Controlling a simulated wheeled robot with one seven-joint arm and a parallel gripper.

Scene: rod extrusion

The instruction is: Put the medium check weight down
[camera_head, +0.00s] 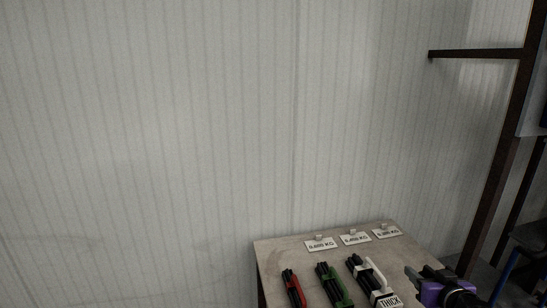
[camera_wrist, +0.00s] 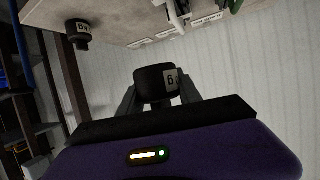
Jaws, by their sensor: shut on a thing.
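My gripper (camera_wrist: 158,97) is shut on a black cylindrical check weight (camera_wrist: 150,78) with a white label, seen in the wrist view. The label shows only part of its text, so I cannot confirm the size. The weight is held clear of the tabletop. A second black weight (camera_wrist: 78,40) with a white label stands near the table edge, upper left in the wrist view. In the head view my purple and black gripper (camera_head: 425,275) is at the lower right, beside the table's right edge; it is cut off by the frame.
The table (camera_head: 285,252) bears a red bundle (camera_head: 293,287), a green bundle (camera_head: 334,287) and a white bundle (camera_head: 375,278) labelled THICK. Several KG cards (camera_head: 320,245) line its back edge. A dark frame (camera_head: 497,190) stands at right; a pale ribbed wall (camera_head: 150,150) is behind.

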